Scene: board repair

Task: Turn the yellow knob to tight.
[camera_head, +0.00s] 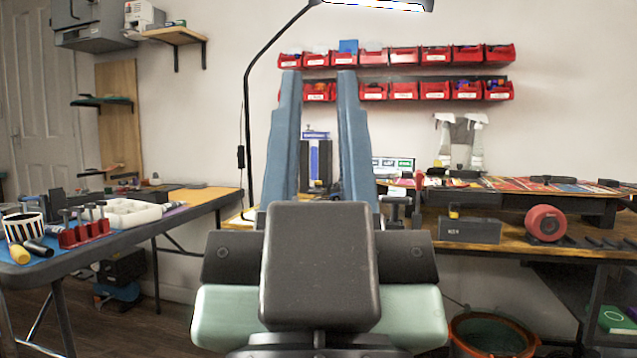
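A small yellow piece (453,211), which looks like the yellow knob, sits at the top of a dark grey block (470,231) on the right workbench. It is too small to tell its angle or any tight mark. My gripper (319,80) fills the middle of the view, with two long blue-grey fingers pointing up and away from a dark body. The fingers are apart, with only background showing between them. It is left of the grey block and not touching it.
A red roll (546,223) stands right of the block on the right workbench (450,250). Spray bottles (474,145) stand behind. Red bins (404,90) line the wall. The left table (190,200) holds a striped cup (22,226) and a red rack (84,233). An orange-rimmed tub (492,336) stands below.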

